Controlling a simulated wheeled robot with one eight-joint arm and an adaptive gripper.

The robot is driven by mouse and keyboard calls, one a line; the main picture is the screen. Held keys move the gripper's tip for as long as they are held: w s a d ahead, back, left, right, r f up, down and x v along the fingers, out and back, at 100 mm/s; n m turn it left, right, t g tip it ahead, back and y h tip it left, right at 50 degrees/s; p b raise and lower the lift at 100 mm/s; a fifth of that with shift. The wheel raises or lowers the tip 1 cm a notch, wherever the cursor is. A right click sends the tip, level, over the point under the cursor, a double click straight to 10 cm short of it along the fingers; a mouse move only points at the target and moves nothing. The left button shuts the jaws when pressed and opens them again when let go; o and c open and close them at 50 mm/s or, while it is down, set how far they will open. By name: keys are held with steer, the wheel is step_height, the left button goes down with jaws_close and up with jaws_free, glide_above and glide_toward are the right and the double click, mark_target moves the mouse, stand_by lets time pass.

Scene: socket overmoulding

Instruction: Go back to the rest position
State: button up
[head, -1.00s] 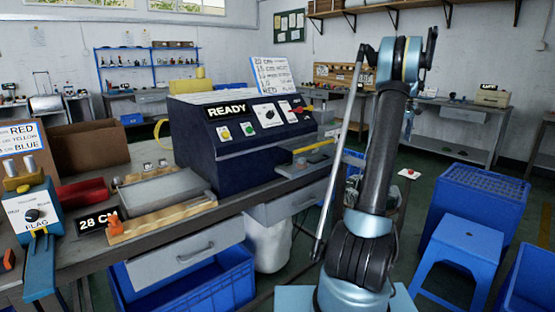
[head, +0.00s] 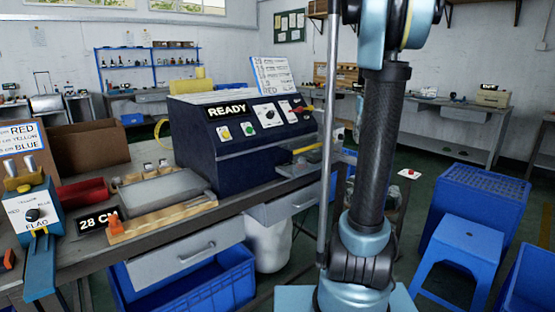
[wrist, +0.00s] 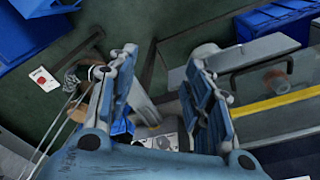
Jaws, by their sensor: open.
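My gripper (wrist: 162,75) shows in the wrist view with its two blue fingers spread apart and nothing between them. It points down over the floor and the edge of a bench. In the head view the gripper is out of the picture; only my arm shows, standing upright right of the bench. The dark blue machine (head: 245,135) with a READY display sits on the bench (head: 240,205), left of my arm.
A blue stool (head: 460,245) and a blue crate (head: 480,205) stand on the floor at right. Below the bench are an open drawer (head: 185,268) and a blue bin (head: 205,290). Green floor is clear between my arm and the stool.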

steer(key=s+a+f, duration=0.3)
steer(key=s+a, duration=0.2)
steer(key=s, duration=0.4)
steer(key=s+a+f, duration=0.4)
steer(key=s+a, duration=0.2)
steer(key=s, duration=0.2)
steer(key=s+a+f+t, duration=0.1)
steer(key=s+a+f, duration=0.3)
steer(key=s+f, duration=0.9)
steer(key=shift+s+a, duration=0.2)
steer(key=shift+s, duration=0.7)
steer(key=shift+f, duration=0.1)
steer(key=shift+w+f, duration=0.2)
steer(key=shift+w, duration=0.25)
